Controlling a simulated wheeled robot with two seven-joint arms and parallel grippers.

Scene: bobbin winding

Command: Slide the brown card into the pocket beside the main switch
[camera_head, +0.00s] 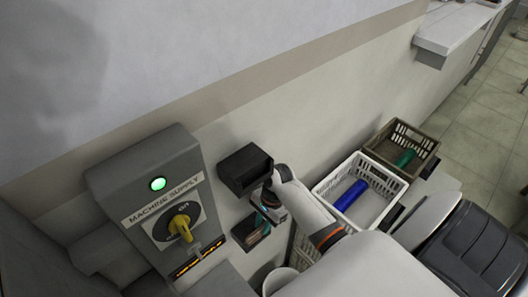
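I cannot tell whether the brownish one is the brown card. My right gripper (268,212) is at the wall, just below and right of the upper pocket and over the lower holder. Its fingers are too small and hidden to show whether they hold anything. My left gripper is out of view.
A green lamp (158,184) is lit above the switch. A white crate (333,179) holds a blue cylinder (351,195). A brown crate (384,143) behind it holds a green item (405,158). A white bucket (268,288) stands below the holders, near my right arm.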

